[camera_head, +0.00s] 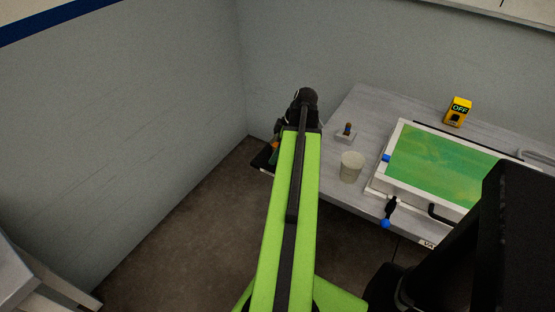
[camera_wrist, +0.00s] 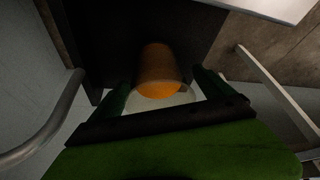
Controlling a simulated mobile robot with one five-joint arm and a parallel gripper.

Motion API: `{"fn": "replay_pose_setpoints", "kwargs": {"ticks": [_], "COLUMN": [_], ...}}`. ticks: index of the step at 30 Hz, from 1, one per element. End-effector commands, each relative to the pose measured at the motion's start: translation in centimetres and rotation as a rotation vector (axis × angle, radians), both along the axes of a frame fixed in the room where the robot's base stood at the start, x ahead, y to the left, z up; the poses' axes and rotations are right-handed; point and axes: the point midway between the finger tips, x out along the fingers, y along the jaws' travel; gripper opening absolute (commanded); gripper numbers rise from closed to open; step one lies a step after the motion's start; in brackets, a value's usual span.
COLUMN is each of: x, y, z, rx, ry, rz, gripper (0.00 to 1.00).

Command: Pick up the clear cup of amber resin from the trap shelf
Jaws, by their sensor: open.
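The clear cup of amber resin (camera_wrist: 158,62) shows in the middle of the wrist view, with bright orange at its near end and a pale, rounded edge below. It stands out against a dark panel that looks like the trap shelf (camera_wrist: 97,40). My gripper (camera_wrist: 160,82) is open, with one dark green finger on each side of the cup; I cannot tell whether either touches it. In the head view, my arm hides most of the gripper; a bit of orange (camera_head: 275,147) shows beside it above a dark shelf edge (camera_head: 262,160).
A grey table (camera_head: 345,105) stands to the right, with a whitish empty-looking cup (camera_head: 351,168), a small dish (camera_head: 346,136), a white-framed green bath (camera_head: 440,165) and a yellow OFF box (camera_head: 458,112). A curved metal rail (camera_wrist: 50,125) is at left in the wrist view.

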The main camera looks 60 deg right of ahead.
Motion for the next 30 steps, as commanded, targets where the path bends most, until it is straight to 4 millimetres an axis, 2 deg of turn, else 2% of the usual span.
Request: {"fn": "replay_pose_setpoints", "kwargs": {"ticks": [6,18,21,30], "x": [0.05,0.01,0.01,0.0], "y": [0.03,0.02,0.01,0.0], "z": [-0.04,-0.04,-0.04,0.52], "rx": [0.0,0.0,0.0,0.0], "ry": [0.0,0.0,0.0,0.0], "rz": [0.0,-0.001,-0.001,-0.001], "gripper": [0.9,0.38,0.28,0.28]}}
